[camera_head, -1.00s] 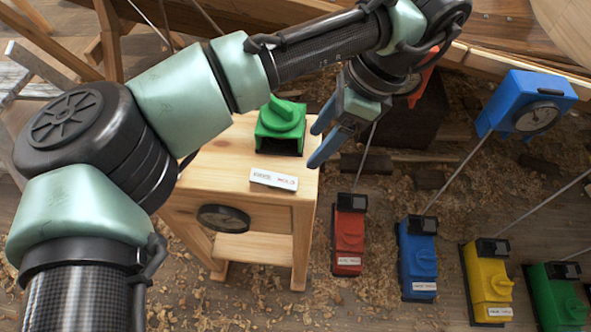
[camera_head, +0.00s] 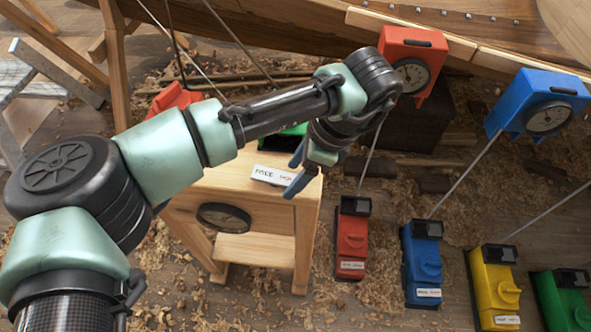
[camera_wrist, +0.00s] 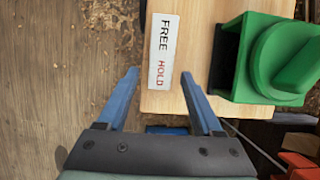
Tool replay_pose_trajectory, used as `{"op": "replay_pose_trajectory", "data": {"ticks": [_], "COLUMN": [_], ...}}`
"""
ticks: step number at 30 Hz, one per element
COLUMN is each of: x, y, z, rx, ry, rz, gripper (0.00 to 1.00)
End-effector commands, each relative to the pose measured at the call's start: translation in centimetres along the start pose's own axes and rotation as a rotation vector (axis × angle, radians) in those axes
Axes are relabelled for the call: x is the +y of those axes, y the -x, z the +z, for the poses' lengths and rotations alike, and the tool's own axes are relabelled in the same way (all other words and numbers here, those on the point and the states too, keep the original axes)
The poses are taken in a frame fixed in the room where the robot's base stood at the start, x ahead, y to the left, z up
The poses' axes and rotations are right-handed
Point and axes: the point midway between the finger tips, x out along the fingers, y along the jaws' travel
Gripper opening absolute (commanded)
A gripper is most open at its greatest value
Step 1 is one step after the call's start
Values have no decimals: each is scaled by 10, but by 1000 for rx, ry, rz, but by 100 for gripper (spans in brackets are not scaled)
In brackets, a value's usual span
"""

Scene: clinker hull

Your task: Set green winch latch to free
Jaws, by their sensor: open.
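A green winch housing with a raised green knob (camera_wrist: 299,62) sits on the wooden stand, at the right of the wrist view. In the head view only a sliver of the green housing (camera_head: 296,130) shows behind my arm. A white plate (camera_wrist: 162,51) reading FREE and HOLD lies on the stand beside it; the plate also shows in the head view (camera_head: 272,175). The knob's ridge runs diagonally in the wrist view. My gripper (camera_wrist: 158,76) is open and empty, its blue fingers on either side of the plate's lower end in view, apart from the knob.
The wooden stand (camera_head: 245,183) has a round dark disc on its front. Red (camera_head: 351,240), blue (camera_head: 422,262), yellow (camera_head: 494,285) and green (camera_head: 563,300) winch boxes stand on the shaving-strewn floor. Red (camera_head: 412,62) and blue (camera_head: 537,105) gauges hang behind, with taut lines.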

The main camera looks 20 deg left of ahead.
Motion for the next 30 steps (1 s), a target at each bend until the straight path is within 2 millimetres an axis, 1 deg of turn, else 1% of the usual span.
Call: {"op": "replay_pose_trajectory", "data": {"ticks": [1, 2, 3, 8, 12, 13, 23, 30], "x": [0, 0, 0, 0, 0, 0, 1, 2], "y": [0, 0, 0, 0, 0, 0, 3, 8], "z": [0, 0, 0, 0, 0, 0, 2, 8], "rx": [0, 0, 0, 0, 0, 0, 31, 160], "ry": [0, 0, 0, 0, 0, 0, -1, 4], "rz": [0, 0, 0, 1, 1, 1, 4, 8], "gripper": [68, 64, 57, 28, 3, 0, 0, 0]}}
